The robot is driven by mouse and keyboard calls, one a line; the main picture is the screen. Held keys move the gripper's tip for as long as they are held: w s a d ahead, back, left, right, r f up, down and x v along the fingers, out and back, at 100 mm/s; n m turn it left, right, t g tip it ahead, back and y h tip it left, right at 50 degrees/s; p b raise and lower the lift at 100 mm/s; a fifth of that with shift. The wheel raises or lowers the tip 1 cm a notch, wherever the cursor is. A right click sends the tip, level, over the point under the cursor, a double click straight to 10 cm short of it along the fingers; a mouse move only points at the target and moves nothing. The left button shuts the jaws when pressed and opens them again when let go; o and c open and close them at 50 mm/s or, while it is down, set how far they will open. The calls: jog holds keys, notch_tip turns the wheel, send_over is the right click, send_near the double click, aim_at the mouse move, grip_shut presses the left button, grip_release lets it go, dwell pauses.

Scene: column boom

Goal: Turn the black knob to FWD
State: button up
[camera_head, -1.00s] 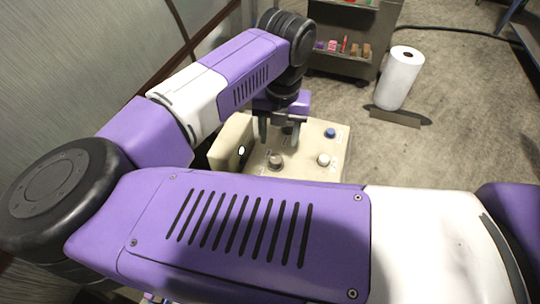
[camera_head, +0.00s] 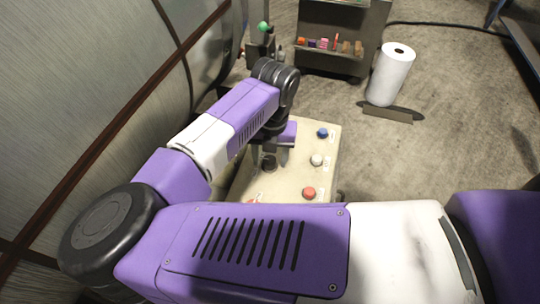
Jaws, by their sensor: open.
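A cream control panel (camera_head: 296,180) stands beyond my arm. Near its left side is a dark round knob (camera_head: 269,166), which looks like the black knob. My gripper (camera_head: 270,157) points down over this knob, with its two dark fingers apart, one toward each side of it. I cannot tell whether the fingers touch the knob or how low they are. The knob's pointer and its FWD label are too small or hidden to read.
A blue button (camera_head: 323,133), a white button (camera_head: 316,160) and a red button (camera_head: 309,193) line the panel's right side. A curved metal wall (camera_head: 70,110) is at left. A shelf cart (camera_head: 340,45) and a white roll (camera_head: 390,74) stand behind.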

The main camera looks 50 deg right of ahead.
grip_shut()
jog(key=shift+f+m+b, duration=0.15)
jog(key=shift+m+b, duration=0.15)
jog(key=shift+b, duration=0.25)
jog(key=shift+f+m+b, duration=0.15)
jog(key=shift+m+b, duration=0.35)
jog(key=shift+b, duration=0.5)
jog(key=m+b, duration=0.3)
jog(key=b, duration=0.2)
jog(key=m+b, duration=0.1)
jog(key=b, duration=0.1)
jog(key=m+b, duration=0.1)
jog(key=m, duration=0.1)
jog(key=m+b, duration=0.1)
jog(key=b, duration=0.1)
jog(key=shift+r+b, duration=0.25)
jog(key=shift+b, duration=0.1)
jog(key=shift+s+r+m, duration=0.1)
jog(key=shift+m, duration=0.2)
grip_release()
